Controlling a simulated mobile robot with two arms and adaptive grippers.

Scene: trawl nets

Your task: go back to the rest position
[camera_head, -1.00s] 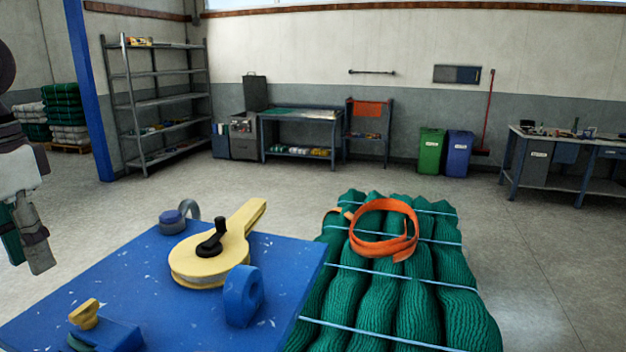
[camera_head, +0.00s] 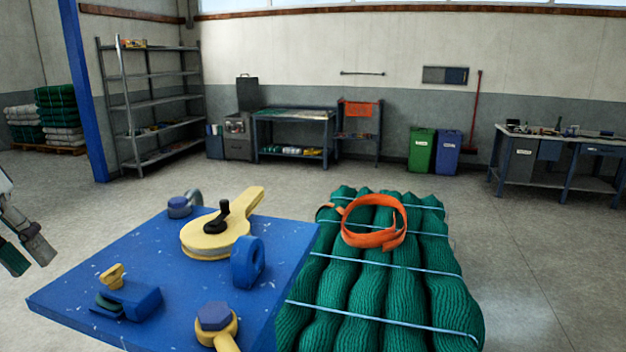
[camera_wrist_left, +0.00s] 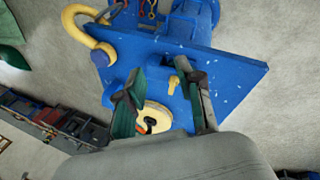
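My left gripper (camera_head: 26,254) is at the left edge of the head view, partly cut off, beside the blue table and clear of it. In the left wrist view its two green-lined fingers (camera_wrist_left: 165,108) are apart with nothing held between them. The blue tabletop (camera_wrist_left: 225,75) shows beyond the fingers, with a cream round piece (camera_wrist_left: 158,112) and a small yellow knob (camera_wrist_left: 173,84) on it. My right gripper is in neither view.
The blue table (camera_head: 180,275) bears a cream disc with a black handle (camera_head: 215,235) and blue fittings. Green net rolls (camera_head: 385,280) with an orange strap (camera_head: 375,238) lie right of it. A blue post (camera_head: 82,90) and shelving (camera_head: 150,105) stand behind.

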